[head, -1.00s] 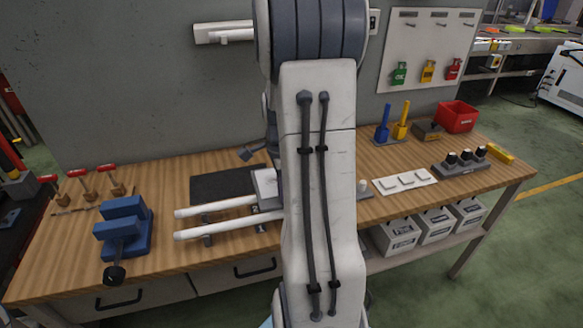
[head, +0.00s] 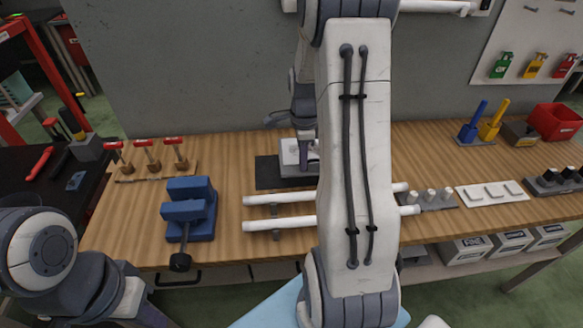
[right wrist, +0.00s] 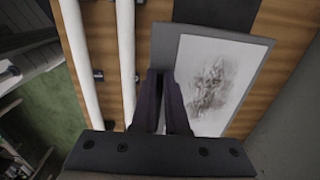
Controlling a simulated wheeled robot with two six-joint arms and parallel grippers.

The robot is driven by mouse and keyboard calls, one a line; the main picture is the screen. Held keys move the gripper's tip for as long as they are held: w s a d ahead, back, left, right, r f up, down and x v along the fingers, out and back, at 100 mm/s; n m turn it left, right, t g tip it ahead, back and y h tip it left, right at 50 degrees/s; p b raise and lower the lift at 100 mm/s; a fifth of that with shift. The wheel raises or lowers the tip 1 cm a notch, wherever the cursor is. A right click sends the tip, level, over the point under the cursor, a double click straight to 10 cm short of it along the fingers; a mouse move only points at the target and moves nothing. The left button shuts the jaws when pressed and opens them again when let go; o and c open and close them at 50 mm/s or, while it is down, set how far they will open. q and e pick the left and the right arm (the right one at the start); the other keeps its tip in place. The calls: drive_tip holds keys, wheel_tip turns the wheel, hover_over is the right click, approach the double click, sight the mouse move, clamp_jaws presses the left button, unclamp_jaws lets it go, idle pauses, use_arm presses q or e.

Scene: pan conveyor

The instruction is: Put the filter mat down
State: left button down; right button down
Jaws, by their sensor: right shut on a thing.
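The filter mat, a grey-edged plate with a white face and a dark smudge (right wrist: 218,82), fills the middle of the right wrist view. My right gripper (right wrist: 158,76) is shut on its near-left edge. In the head view the mat (head: 289,150) shows as a small pale plate over the dark pad (head: 265,172) at the back of the bench, partly hidden by my right arm. The pad (right wrist: 215,12) also shows beyond the mat in the wrist view. Whether the mat touches the pad cannot be told. My left arm shows at lower left; its gripper is out of view.
Two white rods (head: 280,224) on supports lie in front of the pad, close beside the gripper. A blue vise (head: 188,210) and red-handled tools (head: 145,155) stand left. A wall is behind.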

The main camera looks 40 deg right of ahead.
sight(286, 161)
drive_tip(key=w+f, duration=0.1)
drive_tip(key=w+a+f, duration=0.1)
drive_tip(key=w, duration=0.1)
drive_tip(key=w+f, duration=0.1)
drive_tip(key=w, duration=0.1)
drive_tip(key=shift+w+a+f+p, duration=0.1)
drive_tip(key=shift+a+f+p, duration=0.05)
drive_tip(key=shift+a+p, duration=0.2)
drive_tip(key=shift+f+p, duration=0.3)
drive_tip(key=shift+f, duration=1.8)
drive_tip(key=shift+f, duration=0.2)
drive_tip(key=c, duration=0.9)
unclamp_jaws()
drive_tip(key=shift+r, duration=0.1)
drive_tip(key=shift+r, duration=0.1)
